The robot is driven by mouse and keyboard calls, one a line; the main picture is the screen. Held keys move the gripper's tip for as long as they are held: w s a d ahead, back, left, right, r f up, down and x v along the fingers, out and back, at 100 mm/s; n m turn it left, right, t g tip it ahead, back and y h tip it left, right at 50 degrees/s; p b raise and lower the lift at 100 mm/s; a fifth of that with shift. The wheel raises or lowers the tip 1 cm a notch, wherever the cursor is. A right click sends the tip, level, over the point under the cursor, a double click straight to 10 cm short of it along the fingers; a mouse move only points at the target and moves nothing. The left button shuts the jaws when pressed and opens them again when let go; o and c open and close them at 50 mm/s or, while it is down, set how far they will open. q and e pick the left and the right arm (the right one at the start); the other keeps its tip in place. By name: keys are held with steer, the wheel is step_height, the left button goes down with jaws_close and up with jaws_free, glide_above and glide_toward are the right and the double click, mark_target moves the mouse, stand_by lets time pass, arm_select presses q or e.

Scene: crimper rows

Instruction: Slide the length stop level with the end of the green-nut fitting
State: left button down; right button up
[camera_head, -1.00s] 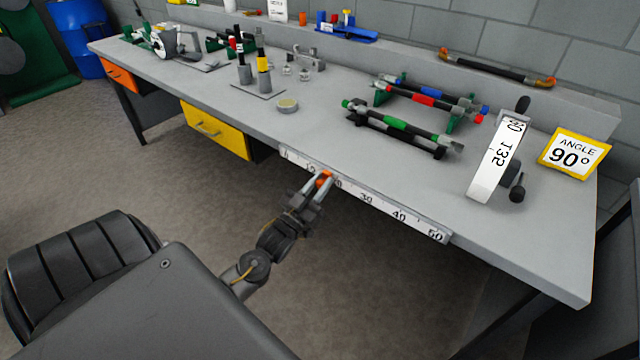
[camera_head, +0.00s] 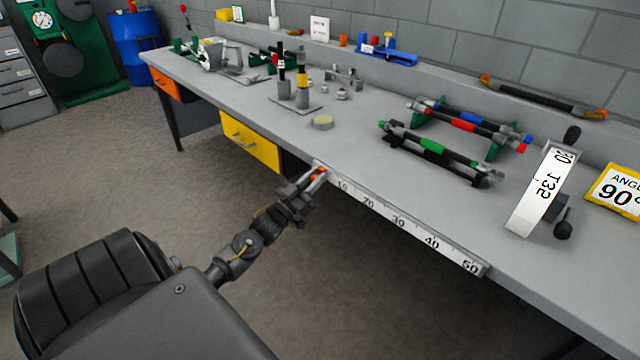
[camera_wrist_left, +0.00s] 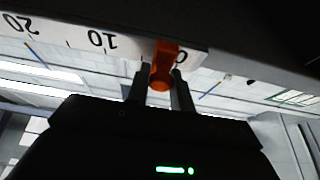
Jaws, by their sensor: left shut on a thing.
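The orange length stop (camera_head: 320,171) sits on the white ruler (camera_head: 385,215) along the bench's front edge, near its zero end. My left gripper (camera_head: 317,174) is shut on it. In the left wrist view the stop (camera_wrist_left: 162,68) is between the two fingers, just beside the 0 mark and well clear of the 10. The green-nut fitting (camera_head: 434,147) is a dark hose piece with a green band, lying on the bench to the right of the stop and farther back. My right gripper is in neither view.
Behind the green piece lie similar pieces with red (camera_head: 463,125) and blue (camera_head: 475,117) bands on green stands. A white curved angle scale (camera_head: 540,195) stands at the right. A round pale disc (camera_head: 322,121) lies behind the stop. The bench front around the ruler is clear.

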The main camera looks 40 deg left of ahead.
arm_select(q)
steer(key=c, duration=1.3)
jaws_free()
steer(key=v, duration=1.1)
steer(key=shift+b, duration=0.35)
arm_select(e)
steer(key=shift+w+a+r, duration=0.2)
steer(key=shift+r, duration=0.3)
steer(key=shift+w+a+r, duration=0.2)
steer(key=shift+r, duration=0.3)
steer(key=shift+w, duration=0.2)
